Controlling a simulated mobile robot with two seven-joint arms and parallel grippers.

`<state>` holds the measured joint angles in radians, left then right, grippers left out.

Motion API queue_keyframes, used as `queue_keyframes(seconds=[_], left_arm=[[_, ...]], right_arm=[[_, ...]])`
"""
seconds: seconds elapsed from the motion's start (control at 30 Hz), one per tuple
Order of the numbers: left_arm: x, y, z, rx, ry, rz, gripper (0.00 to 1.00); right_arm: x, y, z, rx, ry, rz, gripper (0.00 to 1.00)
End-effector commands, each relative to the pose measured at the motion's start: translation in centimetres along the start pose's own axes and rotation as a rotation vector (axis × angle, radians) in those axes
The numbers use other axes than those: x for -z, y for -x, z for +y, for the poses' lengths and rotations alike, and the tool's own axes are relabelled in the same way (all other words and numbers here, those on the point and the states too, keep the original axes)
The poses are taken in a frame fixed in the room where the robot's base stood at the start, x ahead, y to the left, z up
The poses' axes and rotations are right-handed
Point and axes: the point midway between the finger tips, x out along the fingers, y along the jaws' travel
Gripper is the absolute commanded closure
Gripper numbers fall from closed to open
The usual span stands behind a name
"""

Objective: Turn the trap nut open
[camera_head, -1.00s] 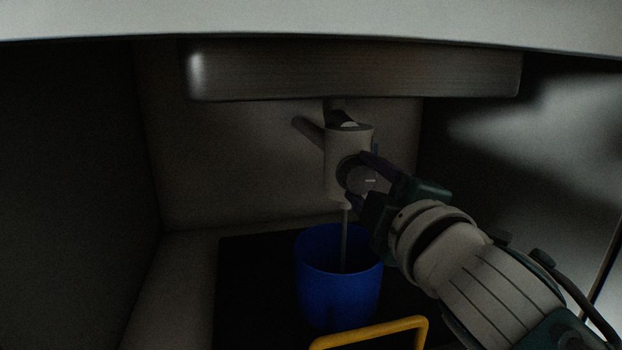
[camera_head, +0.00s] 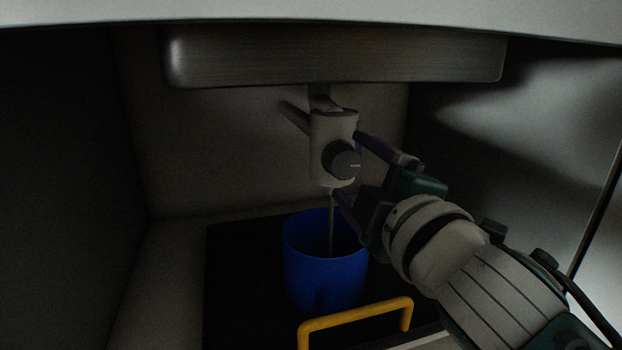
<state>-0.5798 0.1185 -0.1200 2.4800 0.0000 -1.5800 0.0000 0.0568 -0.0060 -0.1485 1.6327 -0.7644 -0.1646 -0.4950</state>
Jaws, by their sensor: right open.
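The trap nut (camera_head: 343,161) is a dark round knob with a pale mark, on the front of the light grey trap body (camera_head: 326,140) under the sink. The mark lies roughly horizontal. A thin stream of water (camera_head: 331,222) runs down from the trap into the blue bucket (camera_head: 325,275). My right gripper (camera_head: 349,164) comes in from the lower right. Its jaws are open and empty, one finger above and one below the knob's level, just to its right. They look clear of the knob, though depth is hard to judge. My left gripper is out of view.
The sink basin's underside (camera_head: 335,57) hangs directly above the trap. A side pipe (camera_head: 294,117) runs back left. The bucket stands on a black mat (camera_head: 240,270). A yellow handle (camera_head: 355,321) is in front. Cabinet walls close in on both sides.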

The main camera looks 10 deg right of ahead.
Motion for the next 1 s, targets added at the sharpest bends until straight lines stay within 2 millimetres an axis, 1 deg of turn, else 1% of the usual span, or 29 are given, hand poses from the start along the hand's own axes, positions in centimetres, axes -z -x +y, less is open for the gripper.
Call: queue_keyframes(seconds=[0.03, 0.2, 0.3, 0.4, 0.5, 0.6, 0.87, 0.97, 1.0], left_arm=[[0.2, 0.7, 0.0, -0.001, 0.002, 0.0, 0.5], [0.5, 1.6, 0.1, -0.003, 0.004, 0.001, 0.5], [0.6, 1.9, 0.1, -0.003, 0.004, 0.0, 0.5], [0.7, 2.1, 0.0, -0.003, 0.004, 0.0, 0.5], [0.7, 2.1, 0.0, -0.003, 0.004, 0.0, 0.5], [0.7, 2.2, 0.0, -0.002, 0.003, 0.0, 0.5], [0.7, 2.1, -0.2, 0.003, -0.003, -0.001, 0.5], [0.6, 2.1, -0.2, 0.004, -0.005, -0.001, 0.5], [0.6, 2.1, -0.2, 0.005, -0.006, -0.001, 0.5]], right_arm=[[0.1, 1.0, 0.3, 0.003, -0.002, -0.002, 0.17], [0.1, 4.3, 0.2, 0.004, -0.002, -0.002, 0.17], [0.0, 5.9, 0.2, 0.003, -0.001, -0.004, 0.17], [0.0, 7.1, 0.1, 0.002, -0.002, -0.002, 0.17], [0.0, 7.8, 0.1, 0.001, -0.001, -0.001, 0.17], [0.0, 8.0, 0.1, -0.001, 0.0, -0.001, 0.17], [0.0, 8.0, 0.1, 0.0, -0.001, -0.002, 0.17], [-0.9, 8.3, 0.0, 0.017, -0.04, -0.042, 0.17], [-1.7, 8.6, -0.1, 0.035, -0.077, -0.08, 0.17]])
